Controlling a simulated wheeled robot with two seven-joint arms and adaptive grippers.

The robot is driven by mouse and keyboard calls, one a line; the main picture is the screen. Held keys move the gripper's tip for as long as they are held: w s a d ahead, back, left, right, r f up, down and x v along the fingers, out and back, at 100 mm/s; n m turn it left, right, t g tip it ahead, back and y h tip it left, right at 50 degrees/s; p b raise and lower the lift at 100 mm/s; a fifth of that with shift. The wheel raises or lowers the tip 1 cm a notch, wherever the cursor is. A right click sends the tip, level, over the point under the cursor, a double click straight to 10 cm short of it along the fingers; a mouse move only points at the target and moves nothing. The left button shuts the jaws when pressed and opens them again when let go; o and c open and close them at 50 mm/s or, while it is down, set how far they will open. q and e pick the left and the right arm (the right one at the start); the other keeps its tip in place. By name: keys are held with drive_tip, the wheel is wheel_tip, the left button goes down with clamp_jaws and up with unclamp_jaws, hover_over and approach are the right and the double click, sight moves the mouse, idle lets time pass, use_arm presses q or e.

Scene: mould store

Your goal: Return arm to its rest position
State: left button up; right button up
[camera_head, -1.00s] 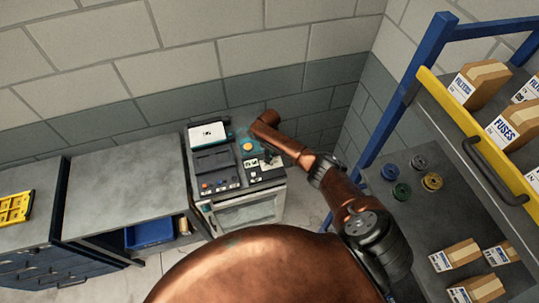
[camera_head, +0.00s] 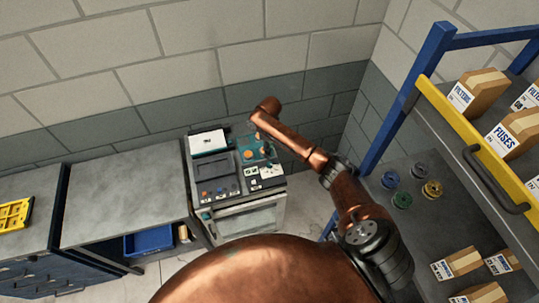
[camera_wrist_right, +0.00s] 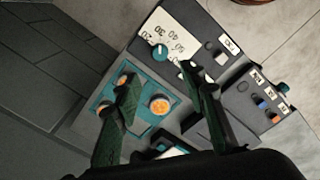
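My right arm (camera_head: 320,160) is copper-coloured and reaches from the lower right to above a grey control panel. My right gripper's two dark green fingers (camera_wrist_right: 162,103) stand apart in the right wrist view, with nothing held between them. In the head view the gripper is small and hard to make out below the arm's end. Beyond the fingers is a teal plate with a round orange button (camera_wrist_right: 160,104); another orange part is partly covered by the left finger. A dial (camera_wrist_right: 160,52) with a number scale lies beyond the fingertips. My left gripper is not in view.
The panel tops a grey machine (camera_head: 250,218) by the block wall. A grey bench (camera_head: 125,205) with a blue bin (camera_head: 150,240) stands left. A shelf rack with a blue post (camera_head: 400,110), yellow rail (camera_head: 470,130), boxes and several spools stands right, close to my arm.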

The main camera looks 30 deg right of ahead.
drive_tip(key=shift+r, duration=0.4)
